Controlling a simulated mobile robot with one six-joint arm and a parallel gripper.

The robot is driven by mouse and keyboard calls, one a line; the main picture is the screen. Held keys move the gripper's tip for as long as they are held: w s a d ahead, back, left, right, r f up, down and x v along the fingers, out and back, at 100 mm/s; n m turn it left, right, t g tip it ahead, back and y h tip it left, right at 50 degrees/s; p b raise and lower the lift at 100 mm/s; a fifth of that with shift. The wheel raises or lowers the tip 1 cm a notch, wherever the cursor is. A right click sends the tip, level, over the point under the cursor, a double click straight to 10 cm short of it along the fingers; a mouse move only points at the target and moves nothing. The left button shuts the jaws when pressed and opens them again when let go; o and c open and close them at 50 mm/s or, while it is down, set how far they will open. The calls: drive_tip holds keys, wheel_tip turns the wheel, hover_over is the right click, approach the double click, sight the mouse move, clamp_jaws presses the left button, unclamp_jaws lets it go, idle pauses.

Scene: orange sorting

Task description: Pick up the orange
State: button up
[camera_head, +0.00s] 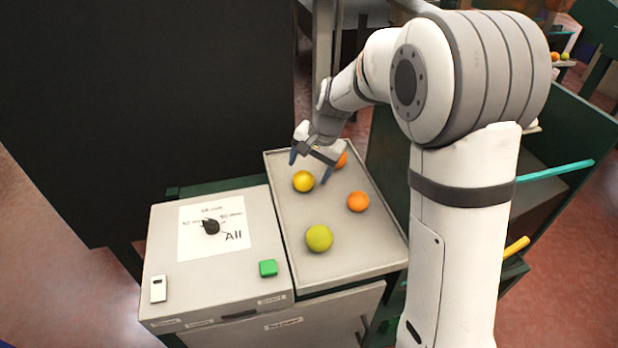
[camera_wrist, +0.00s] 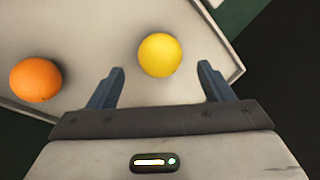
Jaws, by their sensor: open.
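My gripper (camera_head: 310,166) is open and empty over the far part of a grey tray (camera_head: 282,222). In the wrist view its two blue fingers (camera_wrist: 162,84) are spread, with a yellow fruit (camera_wrist: 160,54) just ahead of and between the tips. That yellow fruit (camera_head: 303,181) shows below the gripper in the head view. One orange (camera_head: 358,202) lies in the tray to the right of it. Another orange (camera_head: 341,160) lies farther back, partly hidden by the gripper. One orange (camera_wrist: 35,79) shows at the left in the wrist view, outside the fingers.
A yellow-green fruit (camera_head: 319,238) lies in the near part of the tray. Left of the tray is a grey panel (camera_head: 180,292) with a black knob (camera_head: 211,227) and a green button (camera_head: 268,268). The tray has a low raised rim. A dark wall stands behind the panel.

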sight(307, 172)
drive_tip(key=x, duration=0.3)
drive_tip(key=shift+w+a+f, duration=0.1)
drive_tip(key=shift+w+f, duration=0.1)
drive_tip(key=c, duration=1.1)
drive_tip(key=shift+r, duration=0.1)
